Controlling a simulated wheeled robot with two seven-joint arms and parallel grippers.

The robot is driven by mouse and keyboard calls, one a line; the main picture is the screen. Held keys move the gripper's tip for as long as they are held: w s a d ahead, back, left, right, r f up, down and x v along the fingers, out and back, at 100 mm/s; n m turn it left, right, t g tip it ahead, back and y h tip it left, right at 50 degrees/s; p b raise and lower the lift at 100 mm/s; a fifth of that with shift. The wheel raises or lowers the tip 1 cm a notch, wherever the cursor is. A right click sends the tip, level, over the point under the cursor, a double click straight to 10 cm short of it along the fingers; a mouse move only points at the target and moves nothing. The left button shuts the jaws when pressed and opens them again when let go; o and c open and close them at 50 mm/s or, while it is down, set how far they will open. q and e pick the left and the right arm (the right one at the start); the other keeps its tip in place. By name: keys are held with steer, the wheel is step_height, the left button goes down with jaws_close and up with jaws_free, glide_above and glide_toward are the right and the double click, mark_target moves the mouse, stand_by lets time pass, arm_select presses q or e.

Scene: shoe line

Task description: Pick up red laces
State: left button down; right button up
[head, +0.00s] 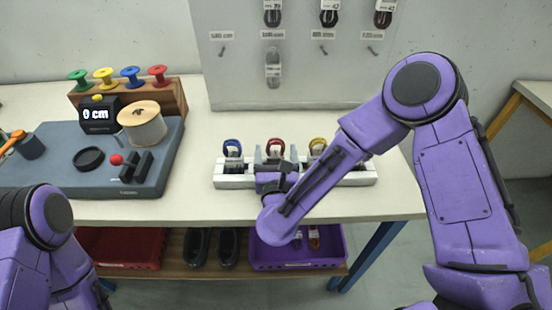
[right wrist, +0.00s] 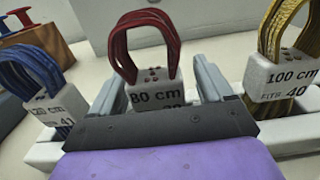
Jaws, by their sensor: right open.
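The red laces (head: 276,144) stand as an upright loop in the middle of a white rack (head: 228,181) on the table. In the right wrist view the red laces (right wrist: 123,50) rise from a white tag block marked 80 cm (right wrist: 157,94). My right gripper (head: 276,156) is open, with one finger on each side of the tag block; in the right wrist view its fingers (right wrist: 157,84) also stand apart. Whether they touch the block cannot be told. My left arm shows at the lower left, but its gripper is not in view.
Blue laces (head: 232,147) stand left of the red ones and yellow laces (head: 317,146) right, in the same rack. A grey board (head: 60,140) with a spool (head: 143,125) lies at left. A pegboard (head: 290,80) stands behind. Bins and shoes are below the table.

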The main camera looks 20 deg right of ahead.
steer(key=c, duration=1)
